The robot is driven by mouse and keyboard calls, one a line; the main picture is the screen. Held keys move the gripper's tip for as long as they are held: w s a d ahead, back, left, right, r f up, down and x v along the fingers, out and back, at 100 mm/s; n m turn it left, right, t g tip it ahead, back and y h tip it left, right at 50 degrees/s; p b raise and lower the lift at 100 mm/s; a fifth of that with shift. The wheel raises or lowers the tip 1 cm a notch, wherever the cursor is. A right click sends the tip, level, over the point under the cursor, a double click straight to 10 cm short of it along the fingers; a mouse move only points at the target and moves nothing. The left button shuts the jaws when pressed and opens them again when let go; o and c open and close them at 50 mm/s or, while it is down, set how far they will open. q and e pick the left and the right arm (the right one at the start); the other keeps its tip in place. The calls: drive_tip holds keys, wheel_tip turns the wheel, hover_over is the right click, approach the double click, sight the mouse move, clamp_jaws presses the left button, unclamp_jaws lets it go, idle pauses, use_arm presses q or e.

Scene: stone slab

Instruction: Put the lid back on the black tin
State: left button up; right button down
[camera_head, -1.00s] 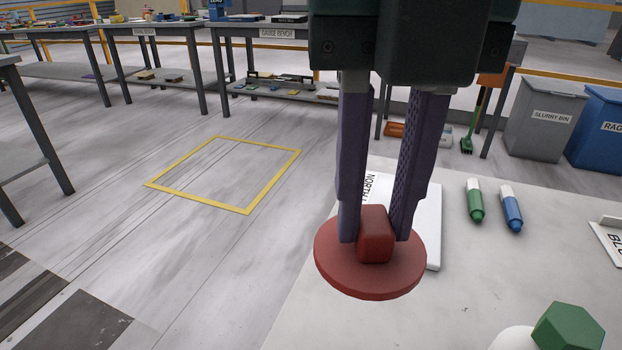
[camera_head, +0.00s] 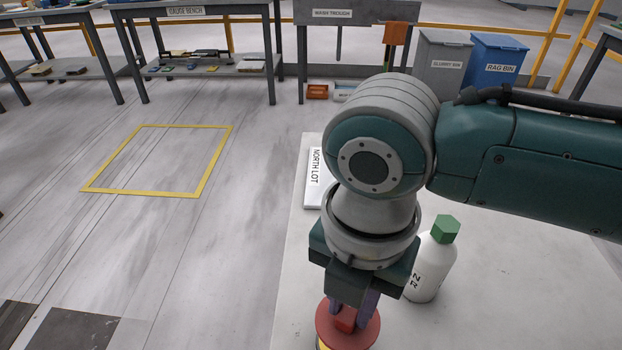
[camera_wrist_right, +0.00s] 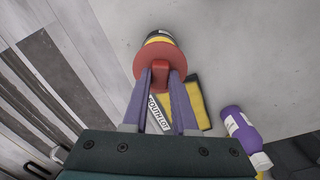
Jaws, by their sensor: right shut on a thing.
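The red lid (camera_head: 368,331), a round disc with a block-shaped knob, is at the bottom of the head view. My right gripper (camera_head: 350,309) is shut on its knob. The wrist view also shows the red lid (camera_wrist_right: 142,68) between the fingertips of my right gripper (camera_wrist_right: 160,76). The black tin (camera_wrist_right: 158,34), with a yellow band, shows just past the lid's edge in the wrist view. The lid covers most of it. I cannot tell whether the lid touches the tin or hovers just above it. My left gripper is not in view.
A white bottle with a green cap (camera_head: 428,272) stands right of the gripper on the pale slab (camera_head: 480,310). A white NORTH LOT board (camera_head: 312,190) lies at the slab's far left. The wrist view shows a yellow-and-dark block (camera_wrist_right: 198,103) and a purple bottle (camera_wrist_right: 238,124).

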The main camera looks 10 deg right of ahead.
wheel_tip(320, 180, down, 4)
drive_tip(key=b, duration=0.4)
drive_tip(key=shift+w+f, duration=0.1)
drive_tip(key=shift+f+b, duration=0.6)
drive_tip(key=shift+f, duration=0.25)
drive_tip(key=shift+r, duration=0.1)
drive_tip(key=shift+p, duration=0.3)
idle(0.4)
idle(0.5)
drive_tip(key=shift+f+p, duration=0.2)
drive_tip(key=shift+p, duration=0.1)
idle(0.6)
